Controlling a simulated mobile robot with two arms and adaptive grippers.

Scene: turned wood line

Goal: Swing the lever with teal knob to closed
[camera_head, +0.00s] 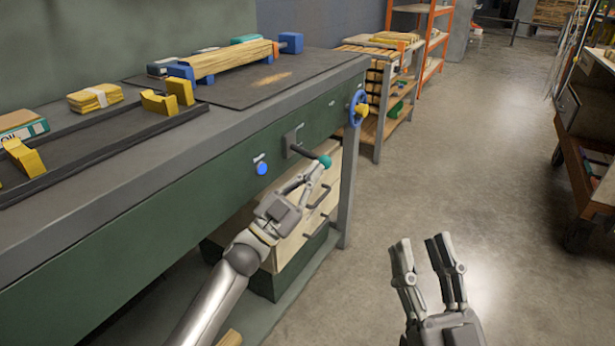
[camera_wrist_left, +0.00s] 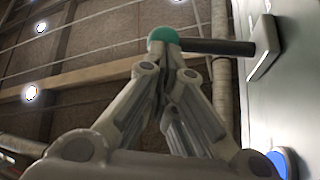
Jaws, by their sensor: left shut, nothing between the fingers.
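The lever (camera_head: 306,152) is a dark bar on a grey plate (camera_head: 291,142) on the bench's green front panel. Its teal knob (camera_head: 325,161) is at the right end of the bar. My left gripper (camera_head: 316,172) is shut and empty, with its fingertips right at the knob. In the left wrist view, the knob (camera_wrist_left: 163,35) sits at the fingertips, and the bar (camera_wrist_left: 218,47) runs right to the plate (camera_wrist_left: 264,47). Whether the fingertips touch the knob, I cannot tell. My right gripper (camera_head: 428,245) is open and empty over the floor at the lower right.
A blue button (camera_head: 262,169) sits left of the lever, and a blue handwheel with a yellow knob (camera_head: 357,108) is to its right. Wooden drawers (camera_head: 315,215) with handles are below the gripper. The floor (camera_head: 460,150) to the right is clear.

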